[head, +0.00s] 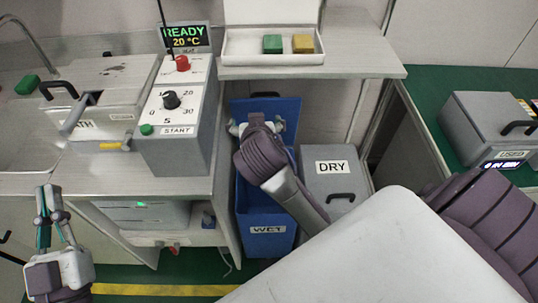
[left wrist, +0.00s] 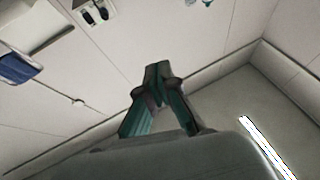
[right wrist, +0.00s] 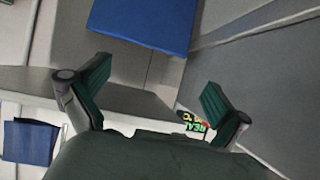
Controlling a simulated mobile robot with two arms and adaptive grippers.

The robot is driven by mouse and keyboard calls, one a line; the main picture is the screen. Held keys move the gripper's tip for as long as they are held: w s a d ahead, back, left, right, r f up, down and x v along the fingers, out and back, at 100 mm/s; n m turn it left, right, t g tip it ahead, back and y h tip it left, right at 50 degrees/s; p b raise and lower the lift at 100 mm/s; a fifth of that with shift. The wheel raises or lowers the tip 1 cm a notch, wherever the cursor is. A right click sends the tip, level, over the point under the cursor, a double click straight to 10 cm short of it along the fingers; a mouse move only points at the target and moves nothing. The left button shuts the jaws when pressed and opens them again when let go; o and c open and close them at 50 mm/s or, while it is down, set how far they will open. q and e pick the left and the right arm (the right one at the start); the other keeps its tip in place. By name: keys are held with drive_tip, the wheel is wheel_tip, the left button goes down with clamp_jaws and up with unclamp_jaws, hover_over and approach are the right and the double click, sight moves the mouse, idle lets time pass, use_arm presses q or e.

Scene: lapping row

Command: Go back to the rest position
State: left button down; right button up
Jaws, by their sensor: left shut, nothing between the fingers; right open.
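My left gripper (head: 47,200) stands at the lower left of the head view, pointing up, in front of the sink counter. In the left wrist view its two green-lined fingers (left wrist: 158,75) meet at the tips with nothing between them, against ceiling and wall. My right gripper (head: 256,122) is over the blue WET bin, partly hidden by its own arm. In the right wrist view its fingers (right wrist: 155,88) are wide apart and empty.
The blue WET bin (head: 268,242) and grey DRY bin (head: 337,180) stand below a shelf (head: 365,71) with a white tray (head: 235,50) holding a green and a yellow block. The control box (head: 186,150) reads READY. A grey USED box (head: 490,125) sits on the right green counter.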

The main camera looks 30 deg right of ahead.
idle(0.5)
